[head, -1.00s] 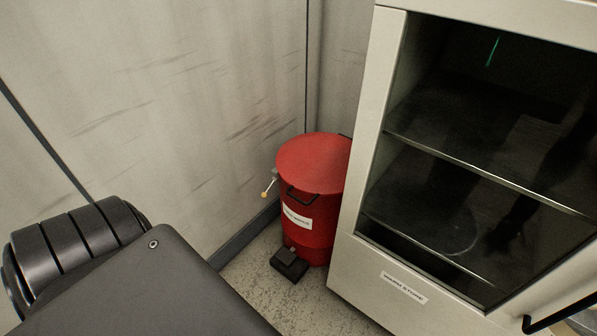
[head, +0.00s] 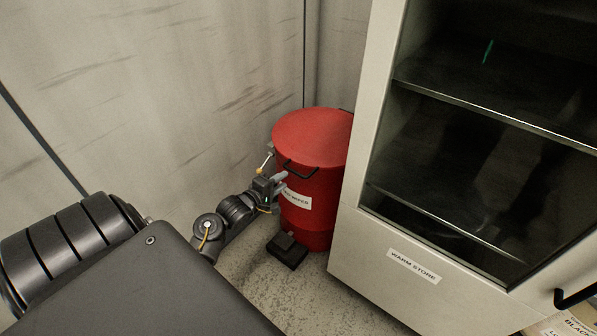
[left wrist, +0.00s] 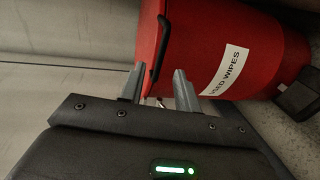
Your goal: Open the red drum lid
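The red drum (head: 322,206) stands on the floor beside the cabinet, with its flat red lid (head: 312,132) down on top. A black handle (head: 300,171) juts from its front near the lid. My left gripper (head: 281,180) is at the drum's front left, just below the handle in the picture. In the left wrist view its two fingers (left wrist: 158,80) are apart, with the black handle (left wrist: 158,55) showing between them. I cannot tell the depth between them. My right gripper is out of view.
A pale cabinet labelled WARM STORE (head: 413,265), with dark shelves, stands close against the drum's right. The grey wall (head: 200,90) is close on the left. A black pedal block (head: 287,250) sits at the drum's foot. Speckled floor is free in front.

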